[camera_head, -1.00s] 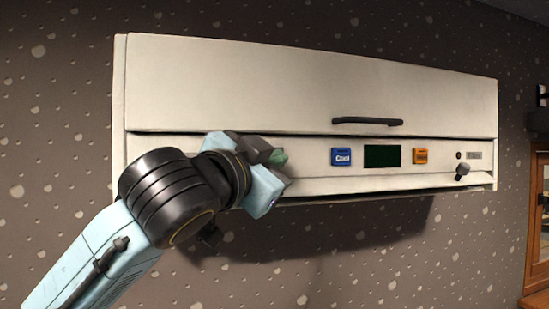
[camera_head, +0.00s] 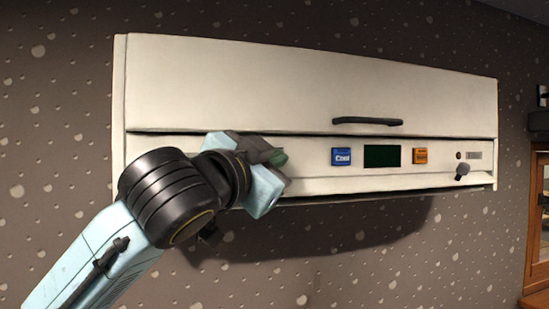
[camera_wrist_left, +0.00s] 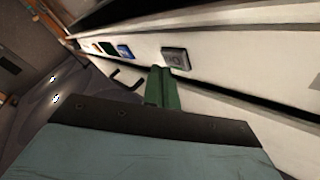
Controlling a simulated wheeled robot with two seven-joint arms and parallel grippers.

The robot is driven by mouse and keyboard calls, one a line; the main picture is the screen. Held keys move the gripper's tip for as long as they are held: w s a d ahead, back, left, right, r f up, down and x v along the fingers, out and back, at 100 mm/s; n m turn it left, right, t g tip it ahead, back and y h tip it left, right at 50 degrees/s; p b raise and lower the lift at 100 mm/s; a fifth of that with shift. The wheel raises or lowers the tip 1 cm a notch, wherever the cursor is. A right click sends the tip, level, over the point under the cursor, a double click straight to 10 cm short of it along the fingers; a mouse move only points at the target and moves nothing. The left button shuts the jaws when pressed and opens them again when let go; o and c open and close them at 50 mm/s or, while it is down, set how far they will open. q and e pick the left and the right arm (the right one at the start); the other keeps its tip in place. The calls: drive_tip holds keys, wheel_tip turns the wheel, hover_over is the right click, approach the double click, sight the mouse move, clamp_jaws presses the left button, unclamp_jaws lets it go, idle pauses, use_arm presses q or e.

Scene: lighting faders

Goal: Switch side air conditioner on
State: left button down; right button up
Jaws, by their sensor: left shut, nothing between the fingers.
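A long white air conditioner (camera_head: 310,90) is mounted on the wall. Its lower panel carries a blue button (camera_head: 341,157), a dark display (camera_head: 382,156), an orange button (camera_head: 420,156) and a small knob (camera_head: 463,168) at the right. My left gripper (camera_head: 279,159) is shut and empty, in front of the panel left of the blue button. In the left wrist view its green fingertips (camera_wrist_left: 161,86) are together beside a grey square button (camera_wrist_left: 176,58); I cannot tell if they touch the panel. My gripper hides this grey button in the head view. My right gripper is not in view.
A dark handle (camera_head: 367,121) sticks out of the front cover above the display. A wooden-framed window or door (camera_head: 538,230) is at the far right. The space below the unit, in front of the spotted wall, is free.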

use_arm(q)
drive_tip(key=shift+w, duration=0.15)
idle(0.3)
drive_tip(key=shift+w+a, duration=0.15)
drive_tip(key=shift+w, duration=0.15)
idle(0.3)
drive_tip(key=shift+s, duration=0.45)
drive_tip(key=shift+d, duration=0.2)
drive_tip(key=s+d, duration=0.1)
drive_tip(key=s, duration=0.4)
drive_tip(key=shift+s+d, duration=0.4)
